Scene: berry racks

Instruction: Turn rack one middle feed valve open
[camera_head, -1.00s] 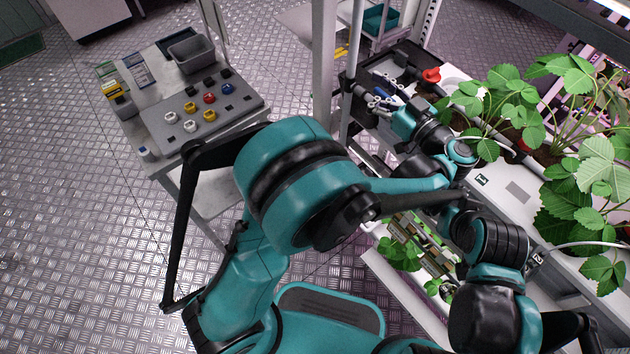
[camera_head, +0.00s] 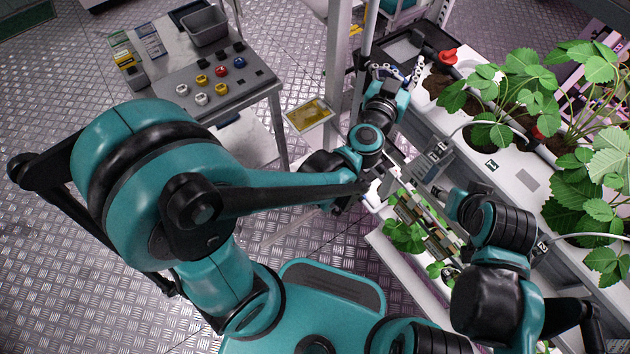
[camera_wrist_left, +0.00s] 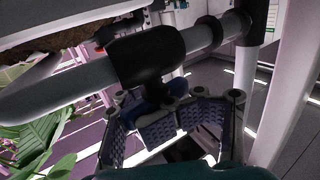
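My left gripper (camera_head: 391,72) is at the rack's near corner post, with its fingers apart. In the left wrist view its padded fingers (camera_wrist_left: 172,128) point at a blue part (camera_wrist_left: 165,88) below a black pipe fitting (camera_wrist_left: 146,62). This blue part may be the middle feed valve's handle; the fingers partly hide it, and I cannot tell whether they touch it. A red valve handle (camera_head: 447,56) stands higher, at the end of the upper planter.
The white upper planter (camera_head: 512,168) with strawberry plants runs along the right. A rack post (camera_head: 337,65) stands left of my left gripper. A yellow panel (camera_head: 310,115) is beside it. A cart (camera_head: 235,100) with coloured knobs and a grey bin (camera_head: 204,26) stands at left.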

